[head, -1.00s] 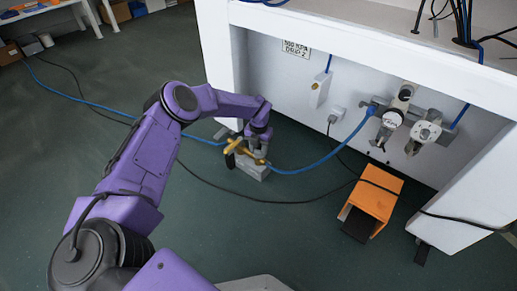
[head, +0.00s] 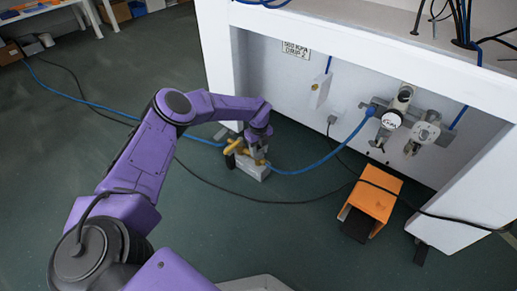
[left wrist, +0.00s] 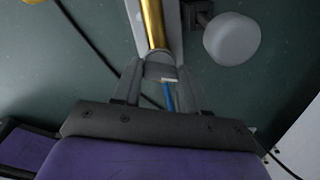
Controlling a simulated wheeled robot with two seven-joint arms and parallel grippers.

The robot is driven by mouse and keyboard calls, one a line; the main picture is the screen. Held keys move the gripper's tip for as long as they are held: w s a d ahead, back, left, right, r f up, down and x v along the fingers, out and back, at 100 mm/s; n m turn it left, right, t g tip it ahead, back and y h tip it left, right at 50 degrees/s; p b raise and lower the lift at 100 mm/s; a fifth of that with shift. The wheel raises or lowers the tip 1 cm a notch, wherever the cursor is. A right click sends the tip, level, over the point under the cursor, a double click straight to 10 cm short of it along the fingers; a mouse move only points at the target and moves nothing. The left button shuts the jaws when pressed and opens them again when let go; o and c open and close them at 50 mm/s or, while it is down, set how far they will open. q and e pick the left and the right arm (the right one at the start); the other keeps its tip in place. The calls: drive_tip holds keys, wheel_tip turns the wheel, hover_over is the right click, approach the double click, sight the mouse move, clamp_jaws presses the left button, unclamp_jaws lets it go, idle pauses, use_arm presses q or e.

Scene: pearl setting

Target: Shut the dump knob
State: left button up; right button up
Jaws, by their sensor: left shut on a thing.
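A yellow-gold handle (head: 233,147), which looks like the dump knob, sits on a small grey block-like fitting (head: 250,170) on the floor by the white cabinet's left leg. My left gripper (head: 258,153) reaches down onto it from above and is shut on it. In the left wrist view, the gold bar (left wrist: 155,24) runs between the two grey fingers. A rounded grey part (left wrist: 232,39) is beside the right finger. The grip and part of the fitting are partly hidden by my gripper. My right gripper is in neither view.
A blue hose (head: 305,168) runs from the fitting to the regulators (head: 392,118) under the white cabinet (head: 370,45). The dark green floor is otherwise open.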

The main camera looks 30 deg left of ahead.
sight(259, 150)
use_arm(q)
drive_tip(key=shift+n, duration=1.9)
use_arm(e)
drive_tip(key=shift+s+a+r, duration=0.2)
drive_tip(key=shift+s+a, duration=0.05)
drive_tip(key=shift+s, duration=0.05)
use_arm(q)
drive_tip(key=o, duration=1.1)
drive_tip(key=shift+c, duration=0.2)
wheel_tip(259, 150, up, 7)
drive_tip(key=p, duration=0.4)
drive_tip(key=shift+r+p, duration=0.2)
drive_tip(key=shift+p, duration=0.1)
drive_tip(key=shift+r+p, duration=0.6)
drive_tip(key=shift+r, duration=0.95)
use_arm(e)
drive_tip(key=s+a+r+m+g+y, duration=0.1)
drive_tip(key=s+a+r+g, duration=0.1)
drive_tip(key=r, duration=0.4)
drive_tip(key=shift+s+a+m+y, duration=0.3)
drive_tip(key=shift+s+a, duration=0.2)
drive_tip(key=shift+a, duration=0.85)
